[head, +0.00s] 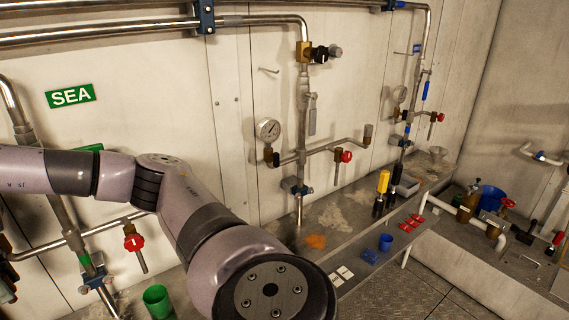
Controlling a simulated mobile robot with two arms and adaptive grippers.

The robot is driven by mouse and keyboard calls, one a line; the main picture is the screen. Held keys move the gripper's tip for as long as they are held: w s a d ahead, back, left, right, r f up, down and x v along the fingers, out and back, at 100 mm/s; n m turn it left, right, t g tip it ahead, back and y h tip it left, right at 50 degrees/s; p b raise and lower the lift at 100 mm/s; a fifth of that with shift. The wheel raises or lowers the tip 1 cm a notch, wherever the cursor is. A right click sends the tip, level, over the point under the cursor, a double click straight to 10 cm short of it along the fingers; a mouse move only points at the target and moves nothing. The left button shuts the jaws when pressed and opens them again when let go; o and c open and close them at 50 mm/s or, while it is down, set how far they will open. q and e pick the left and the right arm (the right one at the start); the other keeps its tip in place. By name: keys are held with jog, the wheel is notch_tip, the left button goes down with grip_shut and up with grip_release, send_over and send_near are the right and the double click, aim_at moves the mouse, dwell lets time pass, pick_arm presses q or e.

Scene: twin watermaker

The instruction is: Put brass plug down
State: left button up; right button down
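I cannot make out a brass plug in the head view. My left arm comes in from the left and bends down to the bottom centre, where a large round joint is close to the camera. My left gripper is out of the picture, and so is anything it may hold. My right arm and gripper are not in view. The long metal bench (345,235) along the wall is partly hidden by my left arm.
A green cup (157,301) stands at the bottom left and a blue cup (385,242) on the bench. Red tags (411,221), white tags (343,273), and a yellow-handled tool (382,182) are also there. Pipes with a gauge (268,130) and red-handled valves (346,156) stick out from the wall.

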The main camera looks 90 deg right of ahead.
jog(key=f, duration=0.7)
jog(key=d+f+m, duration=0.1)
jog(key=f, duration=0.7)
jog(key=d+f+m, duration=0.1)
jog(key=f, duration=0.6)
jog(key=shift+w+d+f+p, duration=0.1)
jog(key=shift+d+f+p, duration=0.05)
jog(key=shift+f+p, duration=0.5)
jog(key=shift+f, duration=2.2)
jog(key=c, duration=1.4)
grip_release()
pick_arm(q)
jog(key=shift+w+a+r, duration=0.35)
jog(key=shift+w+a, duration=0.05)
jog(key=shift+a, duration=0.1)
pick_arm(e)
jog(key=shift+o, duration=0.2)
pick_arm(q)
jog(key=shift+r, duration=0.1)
